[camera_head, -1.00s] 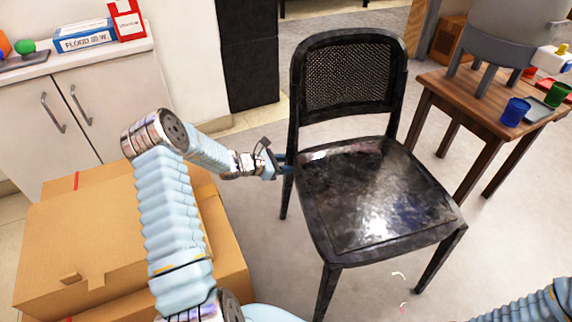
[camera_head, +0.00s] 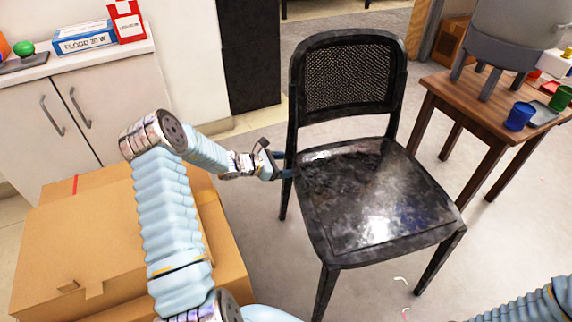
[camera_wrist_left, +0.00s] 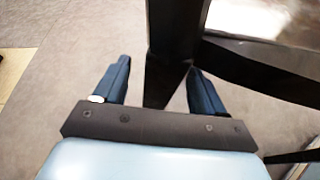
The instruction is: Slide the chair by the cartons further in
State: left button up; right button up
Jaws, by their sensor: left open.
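A black chair (camera_head: 375,195) with a woven back stands in the middle of the head view, to the right of the cardboard cartons (camera_head: 95,235). My left gripper (camera_head: 282,173) is at the left rear of the chair, at about seat height. In the left wrist view my left gripper (camera_wrist_left: 158,68) is open, with a dark post of the chair (camera_wrist_left: 173,35) between its two blue fingers. A gap shows beside the left finger; contact on the right is unclear. Only part of my right arm shows at the lower right; its gripper is out of view.
A white cabinet (camera_head: 75,115) is at left, a dark cabinet (camera_head: 253,60) behind. Grey floor is open around the chair.

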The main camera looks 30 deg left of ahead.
pick_arm(q)
jog(key=p+v, duration=0.2)
jog(key=v, duration=0.5)
jog(key=shift+s+p, duration=0.2)
jog(key=shift+p, duration=0.1)
jog(key=shift+a+r, duration=0.1)
jog(key=shift+a, duration=0.05)
